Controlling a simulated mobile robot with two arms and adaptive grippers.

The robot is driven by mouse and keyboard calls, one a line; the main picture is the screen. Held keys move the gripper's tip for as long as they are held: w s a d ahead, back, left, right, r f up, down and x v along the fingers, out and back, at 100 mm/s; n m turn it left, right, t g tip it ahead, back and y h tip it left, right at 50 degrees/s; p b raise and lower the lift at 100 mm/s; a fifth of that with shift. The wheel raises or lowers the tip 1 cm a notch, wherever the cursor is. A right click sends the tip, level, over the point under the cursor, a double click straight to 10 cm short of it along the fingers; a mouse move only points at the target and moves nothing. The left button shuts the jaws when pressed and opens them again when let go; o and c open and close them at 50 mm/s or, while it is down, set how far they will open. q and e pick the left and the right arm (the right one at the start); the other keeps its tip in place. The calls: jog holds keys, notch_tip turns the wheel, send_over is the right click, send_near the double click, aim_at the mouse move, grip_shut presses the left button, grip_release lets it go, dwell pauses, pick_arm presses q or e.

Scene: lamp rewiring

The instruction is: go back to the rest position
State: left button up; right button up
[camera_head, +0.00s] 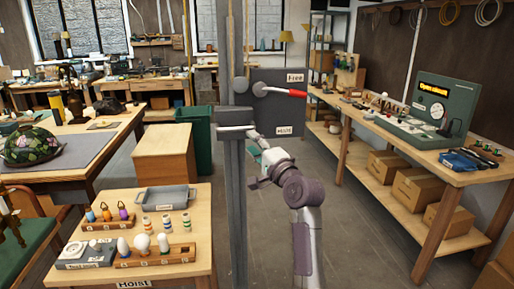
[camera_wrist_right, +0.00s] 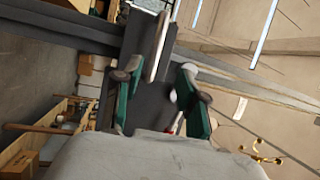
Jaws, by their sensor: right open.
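My right gripper (camera_head: 258,168) is in the middle of the head view, in front of and below a dark grey panel box (camera_head: 287,112) on a grey post. In the right wrist view its two green fingers (camera_wrist_right: 160,103) are spread apart, with nothing clasped between them. A pale bar (camera_wrist_right: 157,48) shows beyond the fingers, and a small red bit lies partly hidden behind the right finger. A lever with a red handle (camera_head: 285,92) sticks out to the right across the box, above the gripper. My left gripper is not in view.
A small table (camera_head: 190,252) at front left holds a grey tray (camera_head: 166,198), bulbs and spools. A workbench (camera_head: 400,140) with a green case (camera_head: 433,108) runs along the right. A wooden cabinet (camera_head: 165,160) stands left of the post. The floor (camera_head: 365,235) between post and right workbench is clear.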

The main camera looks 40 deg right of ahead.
jog(key=shift+v, duration=0.8)
jog(key=shift+w, duration=0.1)
